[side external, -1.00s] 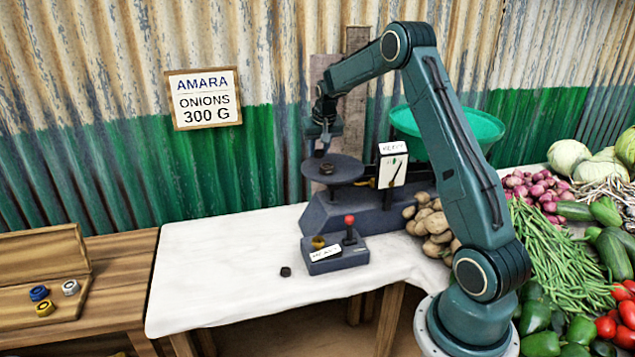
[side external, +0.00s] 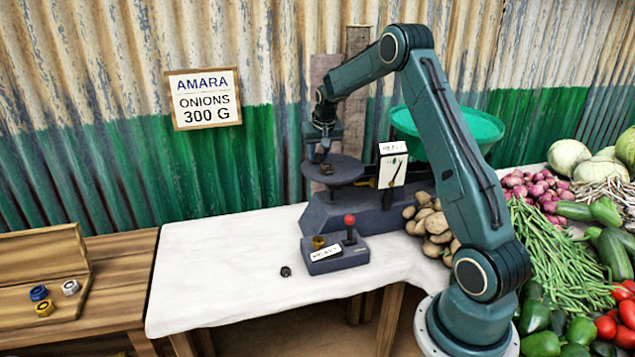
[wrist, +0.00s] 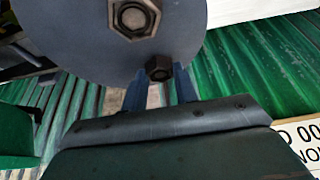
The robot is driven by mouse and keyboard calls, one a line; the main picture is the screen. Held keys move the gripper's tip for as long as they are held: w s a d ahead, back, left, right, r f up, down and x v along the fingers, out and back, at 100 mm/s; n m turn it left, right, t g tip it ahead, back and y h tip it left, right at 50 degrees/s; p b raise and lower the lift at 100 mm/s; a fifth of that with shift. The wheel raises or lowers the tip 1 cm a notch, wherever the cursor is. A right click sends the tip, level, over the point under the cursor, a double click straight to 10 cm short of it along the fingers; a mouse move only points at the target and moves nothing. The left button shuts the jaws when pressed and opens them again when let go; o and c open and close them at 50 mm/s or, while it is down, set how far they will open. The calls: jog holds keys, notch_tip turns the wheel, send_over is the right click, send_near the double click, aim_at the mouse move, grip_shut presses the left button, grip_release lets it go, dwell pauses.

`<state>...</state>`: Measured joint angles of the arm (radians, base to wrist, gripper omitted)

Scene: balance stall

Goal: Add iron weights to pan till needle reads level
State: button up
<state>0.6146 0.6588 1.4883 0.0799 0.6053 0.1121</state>
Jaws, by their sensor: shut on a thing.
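The weight pan (side external: 350,173) is a dark round plate on the left of the blue-grey scale (side external: 350,215). One dark hexagonal weight lies on the pan; it shows clearly in the wrist view (wrist: 133,17). My gripper (side external: 319,154) is shut on a smaller dark iron weight, seen between the fingertips in the wrist view (wrist: 158,68). It holds this weight at the pan's rim; whether it touches the pan I cannot tell. The needle card (side external: 392,168) shows a dark slanted needle; its lettering is too small to read. Another small dark weight (side external: 285,271) lies on the white cloth.
A green bowl (side external: 470,127) sits on the scale's other side. A small box (side external: 335,257) with a red-knobbed lever stands in front. Potatoes (side external: 430,225) lie close right of the scale. A wooden tray (side external: 68,309) at far left holds coloured weights. The cloth's left part is clear.

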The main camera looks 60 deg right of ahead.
jog(key=shift+f, duration=0.35)
jog(key=o, duration=1.2)
jog(key=shift+c, duration=0.2)
jog(key=v, duration=1.4)
jog(key=s+a+r+n, duration=0.25)
jog(key=a+r, duration=0.25)
jog(key=a, duration=0.5)
jog(key=s+a+r+n+t+y, duration=0.1)
jog(key=s+a+r+n+t, duration=0.1)
jog(key=s+a, duration=0.75)
jog(key=s+a+f+n+y, duration=0.1)
jog(key=s+a+f+n, duration=0.1)
jog(key=s+a, duration=0.4)
jog(key=s+a+f+n+y, duration=0.1)
jog(key=s+a+f+n, duration=0.1)
jog(key=s+a, duration=0.5)
jog(key=shift+s+f, duration=0.45)
jog(key=shift+s, duration=0.3)
